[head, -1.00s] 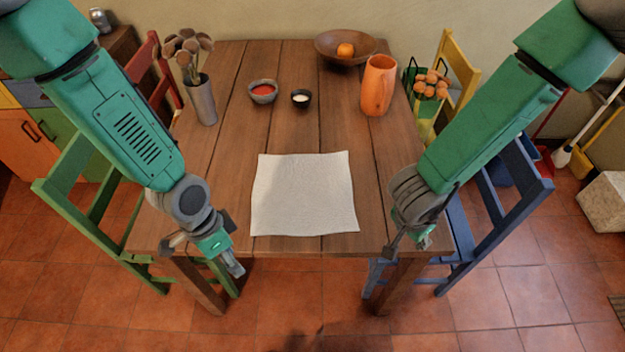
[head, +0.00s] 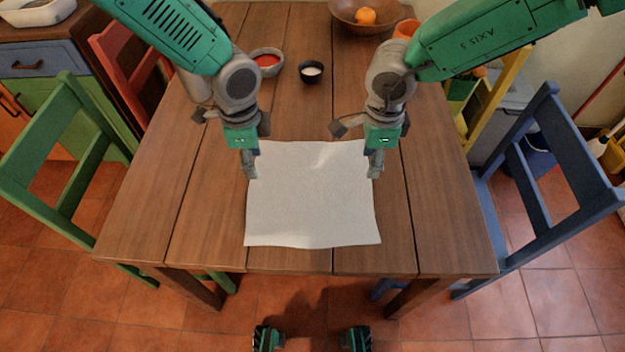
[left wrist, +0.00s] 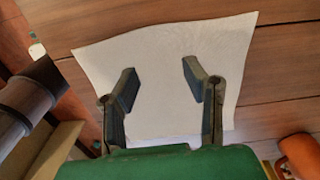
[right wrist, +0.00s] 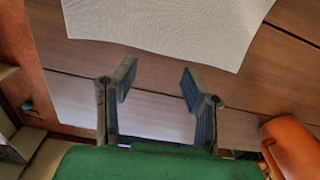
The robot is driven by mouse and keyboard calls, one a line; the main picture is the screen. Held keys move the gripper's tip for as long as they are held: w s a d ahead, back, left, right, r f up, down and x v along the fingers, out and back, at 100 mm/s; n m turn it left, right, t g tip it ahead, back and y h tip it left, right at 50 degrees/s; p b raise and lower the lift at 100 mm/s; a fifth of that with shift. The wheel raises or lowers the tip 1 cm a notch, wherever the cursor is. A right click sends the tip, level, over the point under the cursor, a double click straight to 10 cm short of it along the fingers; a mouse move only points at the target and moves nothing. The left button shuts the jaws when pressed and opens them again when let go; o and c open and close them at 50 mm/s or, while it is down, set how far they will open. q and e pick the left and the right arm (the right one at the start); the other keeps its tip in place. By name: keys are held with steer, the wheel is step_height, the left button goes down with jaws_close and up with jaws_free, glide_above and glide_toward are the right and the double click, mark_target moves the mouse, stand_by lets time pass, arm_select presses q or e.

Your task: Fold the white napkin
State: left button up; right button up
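The white napkin (head: 312,205) lies flat and unfolded on the wooden table, close to its front edge. My left gripper (head: 249,170) is above the napkin's left side near the back corner. In the left wrist view its fingers (left wrist: 158,85) are apart, with only napkin (left wrist: 160,60) showing between them. My right gripper (head: 375,170) is at the napkin's right side near the back corner. In the right wrist view its fingers (right wrist: 158,85) are apart over bare wood, with the napkin (right wrist: 180,25) beyond the tips. Both grippers are empty.
The table (head: 440,220) is clear beside the napkin. Behind my arms stand a bowl of red food (head: 267,61), a small dark bowl (head: 311,72), a wooden bowl (head: 345,15) and an orange vase (head: 406,28), partly hidden. A green chair (head: 75,190) and blue chair (head: 540,185) flank the table.

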mark_target(260, 187)
arm_select(q)
steer(key=shift+w+f, duration=0.15)
steer(key=shift+f, duration=0.25)
arm_select(e)
steer(key=shift+w+a+f, duration=0.1)
steer(key=shift+w+f, duration=0.1)
steer(key=shift+f, duration=0.15)
arm_select(q)
steer(key=shift+a+f, duration=0.1)
steer(key=shift+f, duration=0.3)
arm_select(e)
steer(key=shift+f, duration=0.35)
arm_select(q)
steer(key=f, duration=0.5)
steer(key=shift+d+f, duration=0.25)
steer(key=shift+f, duration=0.15)
arm_select(e)
steer(key=f, duration=0.6)
steer(key=shift+d, duration=0.25)
arm_select(q)
steer(key=shift+f, duration=0.25)
arm_select(e)
steer(key=shift+f, duration=0.25)
arm_select(q)
steer(key=shift+a+f, duration=0.1)
arm_select(e)
steer(key=shift+s+a+f, duration=0.1)
steer(key=shift+s, duration=0.05)
steer(key=shift+a, duration=0.1)
